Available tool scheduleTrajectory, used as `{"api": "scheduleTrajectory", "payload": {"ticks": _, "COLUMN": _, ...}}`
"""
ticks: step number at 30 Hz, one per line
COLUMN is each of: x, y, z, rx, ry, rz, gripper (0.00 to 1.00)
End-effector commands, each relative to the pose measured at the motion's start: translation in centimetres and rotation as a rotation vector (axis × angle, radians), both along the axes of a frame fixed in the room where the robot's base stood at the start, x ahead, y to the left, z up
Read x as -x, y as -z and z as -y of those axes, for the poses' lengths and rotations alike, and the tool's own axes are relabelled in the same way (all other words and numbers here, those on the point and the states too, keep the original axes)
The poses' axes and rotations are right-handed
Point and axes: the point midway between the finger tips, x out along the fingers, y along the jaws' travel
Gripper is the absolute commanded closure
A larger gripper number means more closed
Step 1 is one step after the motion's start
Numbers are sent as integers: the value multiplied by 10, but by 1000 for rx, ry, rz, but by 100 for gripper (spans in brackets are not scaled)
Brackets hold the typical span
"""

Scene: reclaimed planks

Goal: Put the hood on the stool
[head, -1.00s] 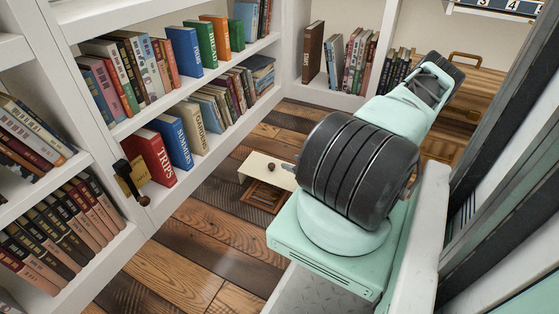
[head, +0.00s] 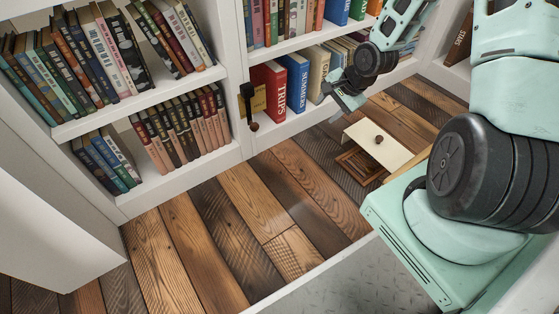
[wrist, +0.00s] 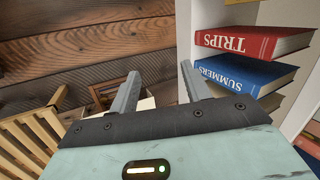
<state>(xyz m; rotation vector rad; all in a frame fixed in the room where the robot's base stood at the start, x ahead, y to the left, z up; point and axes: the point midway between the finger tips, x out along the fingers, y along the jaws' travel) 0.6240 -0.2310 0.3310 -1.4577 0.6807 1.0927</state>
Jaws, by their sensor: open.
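A low cream piece (head: 384,150) like a small stool stands on the plank floor, with a small dark brown round object (head: 379,139) on its top. I cannot identify a hood for sure in either view. A dark item with a tan panel (head: 248,100) hangs at the shelf upright's edge. My gripper (head: 340,92) is up and left of the cream piece, by the lower book shelf. In the wrist view my gripper (wrist: 161,70) is open, nothing between its fingers; part of a cream surface shows beyond, mostly hidden.
A brown wooden frame (head: 360,166) lies beside the cream piece. White bookshelves (head: 180,88) line the back and left. Red "Trips" (wrist: 255,41) and blue "Summers" (wrist: 243,75) books are close to my gripper's right. A slatted wooden piece (wrist: 30,135) is at left. Front floor is clear.

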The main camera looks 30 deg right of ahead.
Motion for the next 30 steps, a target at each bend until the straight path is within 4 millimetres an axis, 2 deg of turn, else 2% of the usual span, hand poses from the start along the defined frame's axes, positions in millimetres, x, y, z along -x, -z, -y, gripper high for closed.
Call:
{"api": "scheduleTrajectory", "payload": {"ticks": 1, "x": -2, "y": -19, "z": -30, "rx": 66, "ry": -144, "rz": -12, "gripper": 52}}
{"api": "scheduleTrajectory", "payload": {"ticks": 5, "x": 11, "y": -56, "z": -97, "rx": 206, "ry": -486, "rz": -53, "gripper": 52}}
{"api": "scheduleTrajectory", "payload": {"ticks": 8, "x": 33, "y": -85, "z": -147, "rx": 295, "ry": -752, "rz": -74, "gripper": 52}}
{"api": "scheduleTrajectory", "payload": {"ticks": 11, "x": 65, "y": -112, "z": -193, "rx": 371, "ry": -1018, "rz": -84, "gripper": 52}}
{"api": "scheduleTrajectory", "payload": {"ticks": 15, "x": 123, "y": -147, "z": -247, "rx": 446, "ry": -1384, "rz": -82, "gripper": 52}}
{"api": "scheduleTrajectory", "payload": {"ticks": 18, "x": 166, "y": -166, "z": -272, "rx": 476, "ry": -1613, "rz": -71, "gripper": 52}}
{"api": "scheduleTrajectory", "payload": {"ticks": 22, "x": 209, "y": -181, "z": -288, "rx": 489, "ry": -1828, "rz": -56, "gripper": 52}}
{"api": "scheduleTrajectory", "payload": {"ticks": 25, "x": 228, "y": -186, "z": -292, "rx": 489, "ry": -1921, "rz": -49, "gripper": 52}}
{"api": "scheduleTrajectory", "payload": {"ticks": 30, "x": 236, "y": -189, "z": -294, "rx": 489, "ry": -1963, "rz": -46, "gripper": 52}}
